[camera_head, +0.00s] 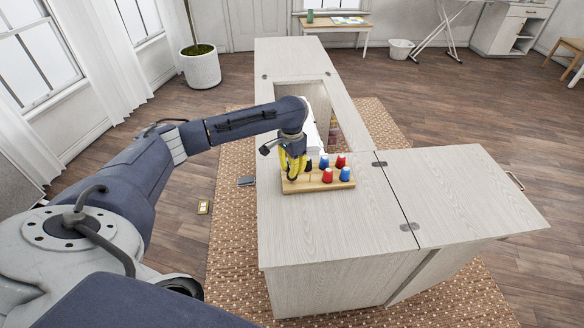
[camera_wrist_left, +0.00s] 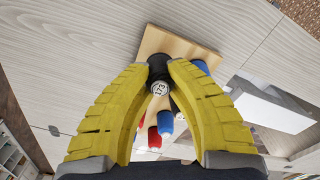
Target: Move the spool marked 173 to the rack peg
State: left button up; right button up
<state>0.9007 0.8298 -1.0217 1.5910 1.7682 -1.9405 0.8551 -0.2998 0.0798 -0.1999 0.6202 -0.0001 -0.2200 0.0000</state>
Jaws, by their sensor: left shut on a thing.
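The spool marked 173 (camera_wrist_left: 159,70) is dark, with a pale round top that carries the number, in the left wrist view. My left gripper (camera_head: 291,172) is shut on it, one yellow finger on each side; the wrist view shows both fingertips (camera_wrist_left: 160,72) against it. The wooden rack (camera_head: 318,184) lies under the gripper on the cabinet top and also shows in the left wrist view (camera_wrist_left: 160,42). The gripper is at the rack's left end. I cannot tell whether the spool sits on a peg or is held just above. My right gripper is not in view.
Beside the gripper, the rack holds several red and blue spools, among them a red one (camera_head: 341,160) and a blue one (camera_head: 345,174). A cabinet opening with a white machine lies behind. The cabinet top (camera_head: 320,225) in front of the rack is clear.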

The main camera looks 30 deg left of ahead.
pick_arm(q)
jog(key=shift+f, duration=0.65)
jog(key=o, duration=0.9)
notch_tip(320, 180, up, 12)
dwell(0.4)
jog(key=shift+a, duration=0.1)
